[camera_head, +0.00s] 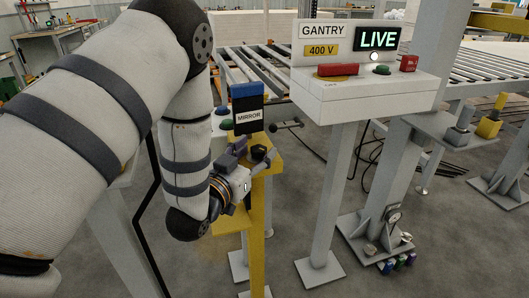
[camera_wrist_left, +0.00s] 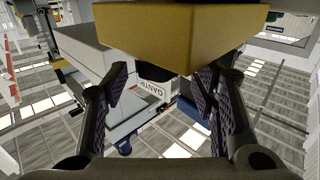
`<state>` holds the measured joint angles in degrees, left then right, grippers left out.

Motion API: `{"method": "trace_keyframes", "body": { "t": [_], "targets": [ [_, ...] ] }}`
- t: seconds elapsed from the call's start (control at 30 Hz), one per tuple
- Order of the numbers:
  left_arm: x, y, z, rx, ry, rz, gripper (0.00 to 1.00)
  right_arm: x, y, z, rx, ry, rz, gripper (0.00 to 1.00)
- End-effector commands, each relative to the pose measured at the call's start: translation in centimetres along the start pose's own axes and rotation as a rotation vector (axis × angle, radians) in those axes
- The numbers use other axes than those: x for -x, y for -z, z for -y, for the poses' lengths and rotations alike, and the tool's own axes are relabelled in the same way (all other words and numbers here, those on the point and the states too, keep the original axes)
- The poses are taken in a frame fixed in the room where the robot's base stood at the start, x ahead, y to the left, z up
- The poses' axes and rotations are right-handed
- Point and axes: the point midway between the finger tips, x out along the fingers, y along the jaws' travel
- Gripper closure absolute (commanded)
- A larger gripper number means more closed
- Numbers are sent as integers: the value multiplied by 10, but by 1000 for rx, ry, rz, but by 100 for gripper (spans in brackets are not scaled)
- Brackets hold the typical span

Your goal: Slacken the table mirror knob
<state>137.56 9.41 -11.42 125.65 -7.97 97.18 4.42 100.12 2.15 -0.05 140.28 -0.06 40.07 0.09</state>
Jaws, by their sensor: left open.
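The mirror (camera_head: 248,116) is a dark upright panel with a blue top and a white "MIRROR" label, at the yellow post (camera_head: 260,215). A small dark knob-like part (camera_head: 259,152) shows on the yellow top just below it; I cannot tell for sure that it is the knob. My left gripper (camera_head: 251,157) is open in front of the yellow top, close to this part. In the left wrist view a yellow block (camera_wrist_left: 185,35) fills the upper middle, with a dark part under it (camera_wrist_left: 160,70) between the open fingers. Contact cannot be told. My right gripper is not in view.
A white console (camera_head: 365,95) with a "GANTRY 400 V" sign, lit "LIVE" sign, red handle and green button stands right of the mirror. Green and blue buttons (camera_head: 224,118) sit left of it. A roller conveyor (camera_head: 255,68) lies behind.

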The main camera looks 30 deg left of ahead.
Motion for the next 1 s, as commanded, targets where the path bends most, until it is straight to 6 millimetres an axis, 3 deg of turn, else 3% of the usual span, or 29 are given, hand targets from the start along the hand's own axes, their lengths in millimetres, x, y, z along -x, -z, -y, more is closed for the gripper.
{"method": "trace_keyframes", "body": {
  "t": [0.13,0.4,0.63,1.0],
  "targets": [
    [-15,-2,0,-1,0,2,47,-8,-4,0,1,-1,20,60],
    [-18,2,0,0,0,-1,47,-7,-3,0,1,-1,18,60],
    [-18,1,0,0,0,0,96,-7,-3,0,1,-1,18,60],
    [-18,3,-1,2,52,-1,96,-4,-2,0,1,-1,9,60]
  ]
}}
